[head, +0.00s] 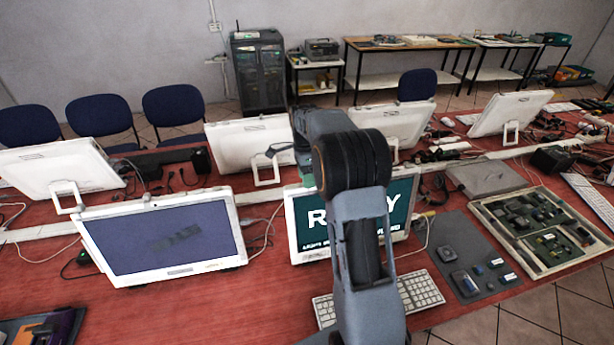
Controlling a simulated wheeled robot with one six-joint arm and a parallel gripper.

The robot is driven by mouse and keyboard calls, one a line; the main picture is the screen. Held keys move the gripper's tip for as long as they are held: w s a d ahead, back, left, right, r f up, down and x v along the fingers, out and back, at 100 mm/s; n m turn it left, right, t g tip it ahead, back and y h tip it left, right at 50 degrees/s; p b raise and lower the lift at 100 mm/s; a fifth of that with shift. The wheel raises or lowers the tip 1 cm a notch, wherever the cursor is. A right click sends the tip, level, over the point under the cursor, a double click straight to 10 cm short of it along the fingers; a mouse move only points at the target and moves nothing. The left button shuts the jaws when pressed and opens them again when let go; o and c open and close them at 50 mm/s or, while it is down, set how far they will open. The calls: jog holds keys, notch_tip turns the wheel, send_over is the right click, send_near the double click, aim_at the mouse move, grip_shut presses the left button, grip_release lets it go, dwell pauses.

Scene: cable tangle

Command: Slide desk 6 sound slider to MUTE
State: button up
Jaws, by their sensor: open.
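I cannot make out a sound slider or a MUTE mark, and no desk number is readable. A monitor (402,203) at centre shows large light letters on dark green, partly covered by my arm. A grey mat (470,248) to its right bears a small dark box (465,283) with a bluish top and other small parts with pale labels; I cannot tell if one is the slider. My arm rises through the middle of the head view and bends away. My gripper's fingertips are hidden behind it; a small dark piece shows at its left.
A white keyboard (420,291) lies under the arm. A monitor (165,240) with a bluish screen stands at left. A parts tray (487,213) lies at right. Several monitors turned away and loose cables fill the back.

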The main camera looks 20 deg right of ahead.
aim_at(292, 187)
jog(key=shift+c, duration=0.4)
grip_shut()
jog(key=a, duration=0.4)
jog(key=shift+w+a, duration=0.25)
jog(key=shift+w, duration=0.15)
jog(key=shift+w+a, duration=0.15)
jog(key=shift+c, duration=0.3)
grip_release()
jog(key=shift+a, duration=0.1)
jog(key=shift+o, duration=0.7)
